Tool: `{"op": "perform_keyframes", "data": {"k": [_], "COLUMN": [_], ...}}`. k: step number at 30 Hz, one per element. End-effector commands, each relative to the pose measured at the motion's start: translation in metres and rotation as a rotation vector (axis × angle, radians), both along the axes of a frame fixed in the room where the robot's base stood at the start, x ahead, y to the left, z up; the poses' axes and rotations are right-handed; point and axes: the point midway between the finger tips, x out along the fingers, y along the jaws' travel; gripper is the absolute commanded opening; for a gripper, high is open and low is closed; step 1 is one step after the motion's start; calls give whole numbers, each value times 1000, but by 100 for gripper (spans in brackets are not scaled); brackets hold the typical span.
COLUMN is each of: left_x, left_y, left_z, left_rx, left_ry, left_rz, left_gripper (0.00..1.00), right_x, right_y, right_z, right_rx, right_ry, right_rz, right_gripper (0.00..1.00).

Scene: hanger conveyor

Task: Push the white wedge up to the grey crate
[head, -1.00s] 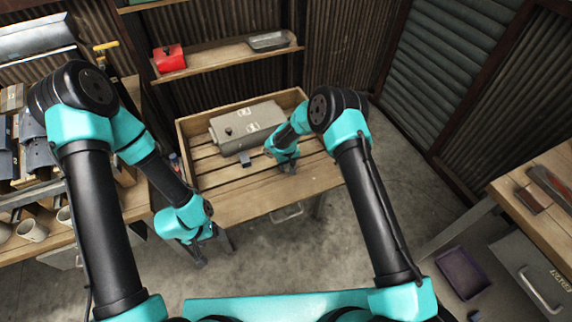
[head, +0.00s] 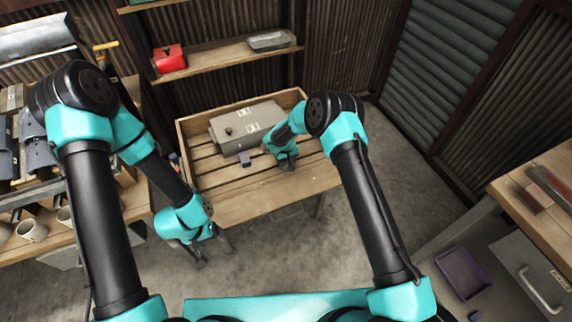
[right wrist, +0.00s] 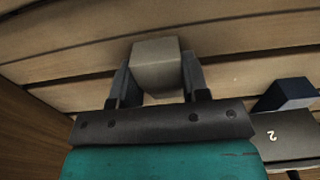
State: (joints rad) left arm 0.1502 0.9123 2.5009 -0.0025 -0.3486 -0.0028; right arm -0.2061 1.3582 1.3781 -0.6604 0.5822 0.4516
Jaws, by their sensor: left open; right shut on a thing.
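The grey crate (head: 232,130) is a closed box with a knob and labels, lying on a slatted wooden tray. Its edge with a "2" shows in the right wrist view (right wrist: 290,135). My right gripper (head: 287,166) is low over the slats, right of the crate's near side. In the right wrist view, my right gripper (right wrist: 158,85) is shut on a pale, grey-white block, seemingly the white wedge (right wrist: 157,65); its sloping shape is not clear. The head view hides this block behind the gripper. My left gripper (head: 214,256) is open and empty, off the tray's near-left corner.
A small dark blue block (head: 244,158) sits close to the crate's near side; it also shows in the right wrist view (right wrist: 286,94). The wooden tray (head: 262,207) has raised sides at left and back. Its near slats are clear. A shelf with a red box (head: 169,58) stands behind.

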Motion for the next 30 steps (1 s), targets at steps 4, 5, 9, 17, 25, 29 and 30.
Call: {"op": "perform_keyframes", "data": {"k": [4, 5, 9, 17, 25, 29, 30], "left_x": [0, 0, 0, 0, 0, 0, 0], "left_y": [0, 0, 0, 0, 0, 0, 0], "left_z": [0, 0, 0, 0, 0, 0, 0], "left_rx": [0, 0, 0, 0, 0, 0, 0], "left_ry": [0, 0, 0, 0, 0, 0, 0], "left_rz": [0, 0, 0, 0, 0, 0, 0], "left_gripper": [72, 72, 72, 72, 72, 72, 72], "right_x": [3, 4, 7, 12, 18, 22, 22], "right_y": [1, 2, 3, 5, 7, 8, 8], "right_z": [0, 0, 0, -1, 0, 0, 0], "right_rx": [1, 1, 1, 2, 0, 0, 1], "right_ry": [-1, -1, 0, 1, 1, 0, 0], "right_rz": [-1, -1, 0, 0, 0, -1, 0], "right_gripper": [25, 25, 25, 25, 25, 25, 25]}}
